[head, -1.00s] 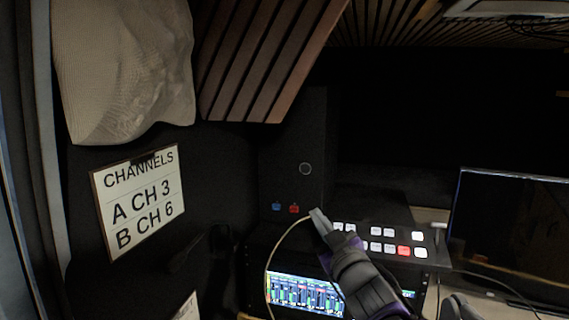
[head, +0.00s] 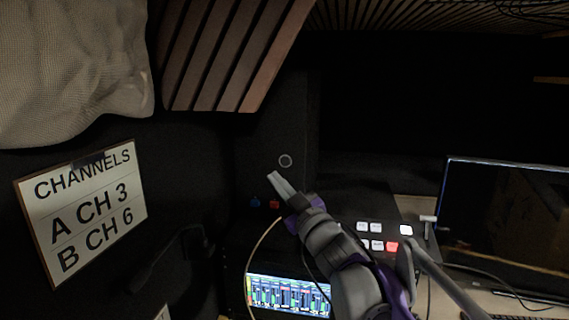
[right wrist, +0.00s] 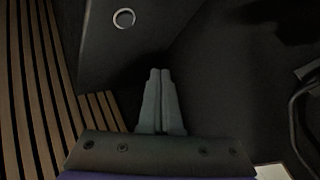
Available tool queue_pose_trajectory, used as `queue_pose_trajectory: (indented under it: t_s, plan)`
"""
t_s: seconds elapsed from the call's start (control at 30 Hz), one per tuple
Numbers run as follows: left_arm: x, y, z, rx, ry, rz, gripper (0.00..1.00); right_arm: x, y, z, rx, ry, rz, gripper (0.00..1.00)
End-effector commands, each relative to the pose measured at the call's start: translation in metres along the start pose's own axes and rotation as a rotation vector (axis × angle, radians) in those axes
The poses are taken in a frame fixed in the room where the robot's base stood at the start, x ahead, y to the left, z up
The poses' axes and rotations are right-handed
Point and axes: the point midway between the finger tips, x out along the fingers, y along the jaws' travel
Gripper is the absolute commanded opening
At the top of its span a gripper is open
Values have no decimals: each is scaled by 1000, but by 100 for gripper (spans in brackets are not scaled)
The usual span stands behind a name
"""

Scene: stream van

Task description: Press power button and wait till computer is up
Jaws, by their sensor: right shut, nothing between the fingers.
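The power button is a round ring (head: 285,161) on the front of a dark computer case (head: 262,135) in the head view. It also shows in the right wrist view (right wrist: 124,18), above and left of the fingertips. My right gripper (head: 272,177) is shut and empty, its fingertips just below the ring in the picture and apart from it in the wrist view. The monitor (head: 508,215) at the right has a dark screen. My left gripper is not clearly in view.
A control panel with lit white and red buttons (head: 392,246) lies under my right arm. Below it a mixer screen (head: 290,294) glows. A channels sign (head: 84,207) hangs at the left. Blue and red connectors (head: 274,203) sit low on the case. Wooden slats (head: 235,55) hang above.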

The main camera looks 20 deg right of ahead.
Motion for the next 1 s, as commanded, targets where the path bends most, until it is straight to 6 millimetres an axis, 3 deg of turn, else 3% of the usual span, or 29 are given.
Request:
queue_pose_trajectory:
  t_s: [0.5, 1.0]
  plan:
    - [2, 0, 1, 0, -1, 0, 50, 47, 34, 34, -1, 0, 0, 0]
    - [0, 0, 0, 0, 0, 0, 50, 53, 39, 40, 0, -1, 0, 0]
